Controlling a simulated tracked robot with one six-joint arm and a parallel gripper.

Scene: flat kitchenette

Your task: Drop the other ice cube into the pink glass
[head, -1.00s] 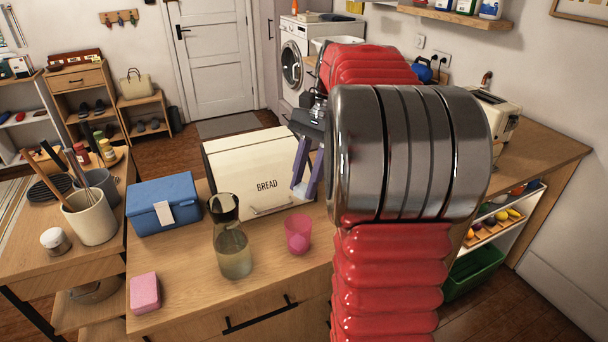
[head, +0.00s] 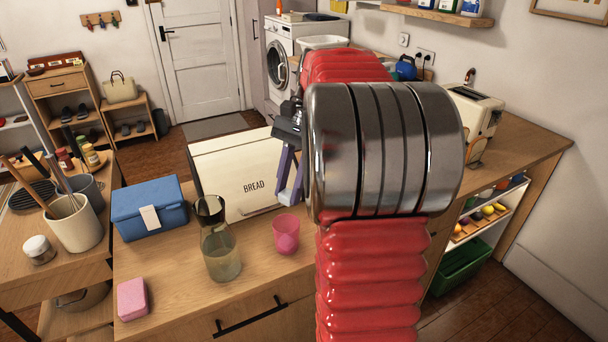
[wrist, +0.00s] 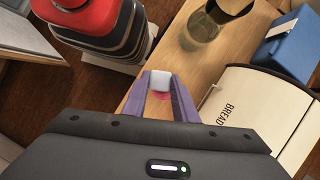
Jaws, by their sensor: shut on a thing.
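My gripper (wrist: 160,88) has purple fingers shut on a whitish ice cube (wrist: 161,80), held at the fingertips. In the head view my gripper (head: 287,188) points down above the counter, with the bread bin behind it. The pink glass (head: 286,235) stands upright on the counter below the fingertips. In the wrist view the pink glass (wrist: 160,97) shows as a pink patch between the fingers, mostly hidden by the cube and gripper. The cube is apart from the glass in height. A paler shape shows inside the glass, but I cannot tell what it is.
A glass carafe with a dark top (head: 221,255) stands close left of the pink glass. The cream bread bin (head: 225,163) is behind. A blue box (head: 148,208) and a pink sponge (head: 132,299) are farther left. The counter front by the glass is clear.

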